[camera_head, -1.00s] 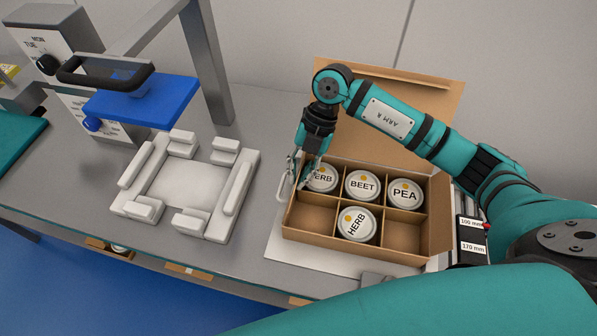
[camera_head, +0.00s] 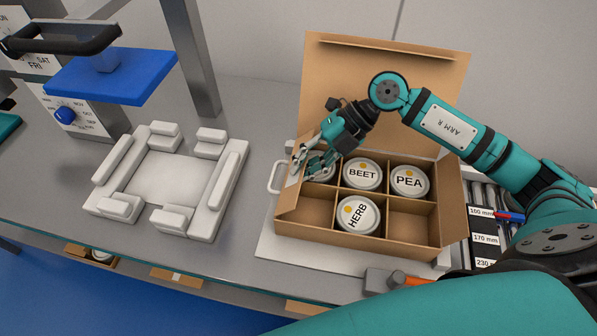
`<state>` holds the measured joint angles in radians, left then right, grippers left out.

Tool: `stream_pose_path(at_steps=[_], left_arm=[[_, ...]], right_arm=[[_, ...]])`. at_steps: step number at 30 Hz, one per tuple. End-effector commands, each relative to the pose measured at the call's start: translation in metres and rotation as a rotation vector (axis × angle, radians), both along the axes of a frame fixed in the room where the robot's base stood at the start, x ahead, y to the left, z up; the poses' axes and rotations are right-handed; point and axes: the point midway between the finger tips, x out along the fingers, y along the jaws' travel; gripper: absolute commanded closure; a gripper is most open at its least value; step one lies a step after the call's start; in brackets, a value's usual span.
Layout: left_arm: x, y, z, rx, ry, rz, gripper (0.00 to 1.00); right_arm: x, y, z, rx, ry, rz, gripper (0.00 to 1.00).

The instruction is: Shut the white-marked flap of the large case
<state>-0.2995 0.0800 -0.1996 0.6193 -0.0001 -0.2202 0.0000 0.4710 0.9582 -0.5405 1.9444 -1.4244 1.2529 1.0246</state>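The large case (camera_head: 352,241) is a brown cardboard box standing open on a pale plate on the bench. Its big lid (camera_head: 350,75) stands up at the back. A narrow flap (camera_head: 289,199) stands up at the case's left side; no white mark can be made out clearly on it. My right gripper (camera_head: 304,167) is at the upper end of this flap, over the case's back left corner. Its fingers look apart, and contact with the flap cannot be told. It partly hides a tub in the back left cell. My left gripper is not in view.
Tubs marked BEET (camera_head: 362,174), PEA (camera_head: 409,181) and HERB (camera_head: 359,214) sit in the case; the front right cell is empty. A white fixture (camera_head: 228,186) and blue press plate (camera_head: 112,76) stand left. Labelled size holders (camera_head: 486,239) stand right.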

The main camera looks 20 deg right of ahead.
Motion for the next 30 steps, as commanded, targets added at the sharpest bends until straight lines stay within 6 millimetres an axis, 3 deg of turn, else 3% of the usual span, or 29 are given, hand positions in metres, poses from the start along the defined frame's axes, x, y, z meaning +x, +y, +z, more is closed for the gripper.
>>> stream_pose_path(at_steps=[1,6,22,27,30], left_arm=[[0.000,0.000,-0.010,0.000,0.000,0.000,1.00],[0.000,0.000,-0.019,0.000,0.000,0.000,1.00],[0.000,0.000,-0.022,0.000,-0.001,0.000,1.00],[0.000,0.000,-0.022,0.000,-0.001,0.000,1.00],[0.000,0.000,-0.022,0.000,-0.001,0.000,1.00]], right_arm=[[-0.001,-0.002,-0.006,0.016,-0.012,-0.002,1.00],[-0.002,-0.003,-0.006,0.066,-0.045,-0.001,1.00],[-0.002,-0.003,-0.003,0.091,-0.063,0.000,1.00],[-0.002,-0.003,-0.003,0.090,-0.062,-0.001,0.77],[-0.002,-0.003,-0.003,0.091,-0.061,0.000,0.74]])
